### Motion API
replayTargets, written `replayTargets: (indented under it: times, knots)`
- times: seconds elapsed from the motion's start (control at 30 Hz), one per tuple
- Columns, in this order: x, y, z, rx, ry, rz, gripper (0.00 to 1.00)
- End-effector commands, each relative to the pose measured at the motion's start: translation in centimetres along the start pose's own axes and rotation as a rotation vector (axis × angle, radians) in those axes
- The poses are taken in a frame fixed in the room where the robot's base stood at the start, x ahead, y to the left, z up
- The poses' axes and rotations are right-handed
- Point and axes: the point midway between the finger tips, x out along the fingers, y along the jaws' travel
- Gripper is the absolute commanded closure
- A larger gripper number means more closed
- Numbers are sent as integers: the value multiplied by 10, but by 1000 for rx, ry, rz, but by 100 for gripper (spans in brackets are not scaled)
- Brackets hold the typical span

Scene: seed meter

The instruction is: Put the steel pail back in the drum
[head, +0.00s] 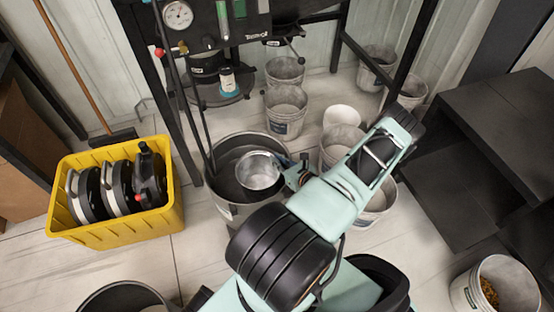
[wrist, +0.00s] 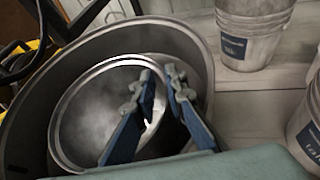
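The steel pail (head: 258,172) is a shiny round metal vessel, seen within the mouth of the large grey drum (head: 222,208). In the wrist view the pail (wrist: 95,115) fills much of the drum's opening, inside the drum's rim (wrist: 205,62). My gripper (head: 290,172) is at the pail's right side. In the wrist view its blue fingers (wrist: 160,82) straddle the pail's near-right wall, one inside and one outside, and appear closed on it. The pail's underside is hidden, so I cannot tell whether it touches the drum's bottom.
A yellow crate (head: 124,232) with black reels stands left. Labelled buckets (head: 287,112) stand behind and right of the drum. A black frame (head: 178,110) with a gauge rises behind it. Black steps (head: 455,205) are at right. A bucket with yellow contents (head: 462,292) is front right.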

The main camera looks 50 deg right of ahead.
Motion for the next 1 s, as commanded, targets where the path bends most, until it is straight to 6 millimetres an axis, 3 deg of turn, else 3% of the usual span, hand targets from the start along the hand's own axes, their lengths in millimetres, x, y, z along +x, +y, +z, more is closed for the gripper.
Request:
replayTargets:
  times: [0.17, 0.6, 0.8, 1.0]
  knots:
    - [-20, 0, 2, 1, 1, -1, 88]
    - [-105, -1, 1, 1, 1, -3, 88]
    - [-119, 0, 0, 1, 1, -1, 88]
    - [-120, 0, 0, 1, 1, -1, 88]
